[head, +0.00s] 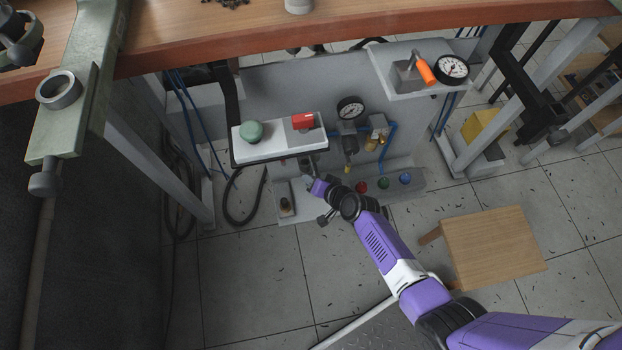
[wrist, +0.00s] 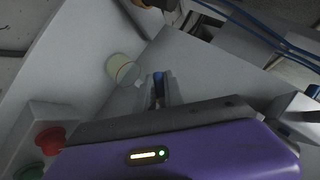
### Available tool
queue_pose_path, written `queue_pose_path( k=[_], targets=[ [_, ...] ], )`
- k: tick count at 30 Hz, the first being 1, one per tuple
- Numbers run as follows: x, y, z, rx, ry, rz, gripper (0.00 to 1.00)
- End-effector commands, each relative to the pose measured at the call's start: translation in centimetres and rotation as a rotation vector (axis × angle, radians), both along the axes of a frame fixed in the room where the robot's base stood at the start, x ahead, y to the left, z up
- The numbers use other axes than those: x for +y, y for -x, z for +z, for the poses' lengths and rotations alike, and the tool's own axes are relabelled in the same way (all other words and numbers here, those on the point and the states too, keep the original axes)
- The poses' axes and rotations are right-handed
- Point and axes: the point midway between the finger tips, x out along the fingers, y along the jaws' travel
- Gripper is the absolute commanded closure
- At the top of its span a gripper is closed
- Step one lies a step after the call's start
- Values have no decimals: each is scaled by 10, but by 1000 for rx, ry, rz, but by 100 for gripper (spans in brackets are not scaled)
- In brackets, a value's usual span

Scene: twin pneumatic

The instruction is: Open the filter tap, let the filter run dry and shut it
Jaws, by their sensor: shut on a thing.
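The filter unit (head: 349,144) hangs on the grey back panel under a round gauge, with a small yellow part (head: 347,168) at its bottom end. My gripper (head: 313,187) is low, in front of the panel and left of the filter; its tips are hard to make out there. In the wrist view my gripper (wrist: 158,102) is shut on a small blue part (wrist: 158,80), seen upright between the fingers. I cannot tell whether this is the filter tap's handle or how far it is turned. A pale round cup-like thing (wrist: 122,68) is just left of the fingers.
A white box (head: 270,141) with a green button and a red switch juts out above my gripper. Red (head: 361,187), green (head: 383,183) and blue (head: 405,179) knobs sit on the low ledge to the right. A wooden stool (head: 493,250) stands right of my arm.

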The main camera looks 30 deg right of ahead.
Motion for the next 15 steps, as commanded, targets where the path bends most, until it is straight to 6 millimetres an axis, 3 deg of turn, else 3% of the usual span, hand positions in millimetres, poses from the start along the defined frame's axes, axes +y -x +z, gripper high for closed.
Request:
queue_pose_path(
  k=[1, 2, 4, 15],
  targets=[
    [0, 0, 0, 1, 0, -1, 100],
    [0, 0, 0, 1, 0, -1, 82],
    [0, 0, 0, 0, -1, -1, 68],
    [0, 3, 3, 0, -1, -1, 66]
  ],
)
